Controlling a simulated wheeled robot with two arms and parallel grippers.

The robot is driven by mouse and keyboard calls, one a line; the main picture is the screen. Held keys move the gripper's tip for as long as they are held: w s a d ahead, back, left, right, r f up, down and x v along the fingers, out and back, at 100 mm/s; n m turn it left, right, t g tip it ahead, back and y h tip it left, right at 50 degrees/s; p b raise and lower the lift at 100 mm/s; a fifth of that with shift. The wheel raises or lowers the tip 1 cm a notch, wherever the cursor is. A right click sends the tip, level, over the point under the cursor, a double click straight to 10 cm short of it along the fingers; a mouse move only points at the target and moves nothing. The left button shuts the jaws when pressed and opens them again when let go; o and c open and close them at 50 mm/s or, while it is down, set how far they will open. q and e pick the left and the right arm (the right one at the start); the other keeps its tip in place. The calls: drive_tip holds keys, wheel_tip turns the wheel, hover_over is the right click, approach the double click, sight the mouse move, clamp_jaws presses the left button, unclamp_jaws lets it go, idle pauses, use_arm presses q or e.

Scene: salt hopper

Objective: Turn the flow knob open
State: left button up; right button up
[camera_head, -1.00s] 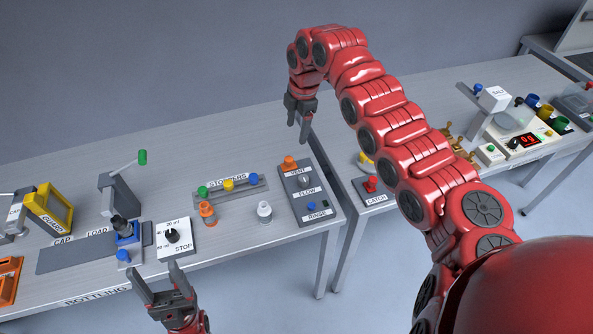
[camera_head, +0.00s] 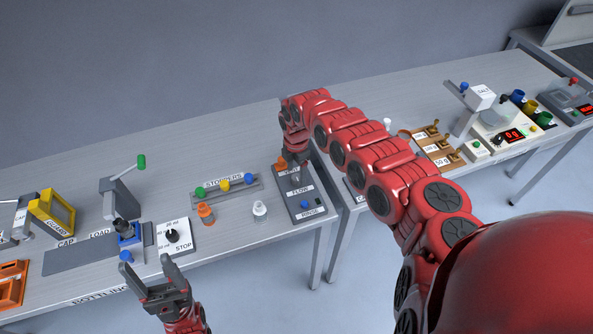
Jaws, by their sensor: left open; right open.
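The dark control panel (camera_head: 318,202) on the table has an orange vent knob (camera_head: 281,163), a small grey flow knob (camera_head: 296,180) above the FLOW label, and a blue rinse knob (camera_head: 305,203). My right gripper (camera_head: 297,160) points down over the panel's back end, beside the orange knob and just behind the flow knob. Its fingers are small here, and I cannot tell whether they touch anything. My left gripper (camera_head: 147,267) is open and empty near the front edge of the table, in front of the STOP dial.
Left of the panel stand a stopper rack (camera_head: 226,188), an orange bottle (camera_head: 206,214) and a white bottle (camera_head: 260,211). A STOP dial plate (camera_head: 174,236) and lever press (camera_head: 118,200) are farther left. A scale (camera_head: 500,128) stands on the right table.

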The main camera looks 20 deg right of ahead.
drive_tip(key=shift+d+f, duration=0.1)
drive_tip(key=shift+f, duration=0.75)
clamp_jaws()
